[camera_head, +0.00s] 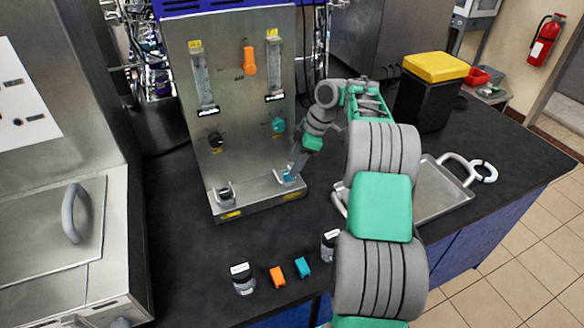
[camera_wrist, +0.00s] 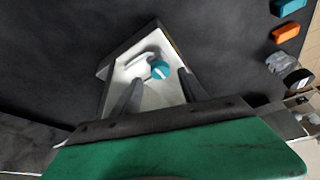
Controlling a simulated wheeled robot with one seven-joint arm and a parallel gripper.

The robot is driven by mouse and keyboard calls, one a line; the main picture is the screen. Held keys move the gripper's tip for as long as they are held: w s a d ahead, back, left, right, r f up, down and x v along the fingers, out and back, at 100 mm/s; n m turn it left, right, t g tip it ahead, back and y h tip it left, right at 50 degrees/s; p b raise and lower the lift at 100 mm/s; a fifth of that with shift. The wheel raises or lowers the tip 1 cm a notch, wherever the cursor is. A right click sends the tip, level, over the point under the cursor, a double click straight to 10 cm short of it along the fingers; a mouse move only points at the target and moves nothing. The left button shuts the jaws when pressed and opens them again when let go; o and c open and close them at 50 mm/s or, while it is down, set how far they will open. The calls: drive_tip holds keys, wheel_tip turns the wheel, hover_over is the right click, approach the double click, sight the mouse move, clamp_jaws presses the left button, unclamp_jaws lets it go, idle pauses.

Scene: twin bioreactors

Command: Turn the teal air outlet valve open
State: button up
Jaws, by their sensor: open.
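The steel gas panel (camera_head: 235,100) stands upright on the dark bench. A small teal valve (camera_head: 288,177) sits at the right end of its base ledge, partly hidden by my gripper (camera_head: 297,168). In the wrist view the round teal valve (camera_wrist: 160,69) shows on the pale ledge, beside a white lever-like part (camera_wrist: 138,64). The fingers of my gripper (camera_wrist: 160,84) are open on either side of the valve's line, with a gap around it; contact cannot be told. Another teal knob (camera_head: 278,125) is higher on the panel, below the right flow meter.
A black knob (camera_head: 215,139) and an orange knob (camera_head: 249,61) are on the panel. Another valve (camera_head: 225,193) is at the ledge's left end. Bottles (camera_head: 242,279) and orange (camera_head: 277,276) and teal (camera_head: 302,267) blocks lie in front. A metal tray (camera_head: 440,195) is right of my arm.

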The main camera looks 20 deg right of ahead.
drive_tip(key=p+v, duration=0.1)
drive_tip(key=v, duration=0.3)
drive_tip(key=shift+s+d+r, duration=0.15)
drive_tip(key=shift+r, duration=0.1)
drive_tip(key=s+a+r+m+t+h, duration=0.1)
drive_tip(key=s+a+r+m, duration=0.25)
drive_tip(key=a, duration=0.35)
drive_tip(key=s+a+r+m, duration=0.3)
drive_tip(key=s+a+r, duration=0.15)
drive_tip(key=a, duration=0.25)
drive_tip(key=s+a+f+m+h, duration=0.1)
drive_tip(key=s+f+m, duration=0.1)
drive_tip(key=s, duration=0.6)
drive_tip(key=s+a+f+m+t+h, duration=0.1)
drive_tip(key=s+f+m+h, duration=0.1)
drive_tip(key=s+m, duration=0.3)
drive_tip(key=s, duration=0.3)
drive_tip(key=shift+f, duration=0.15)
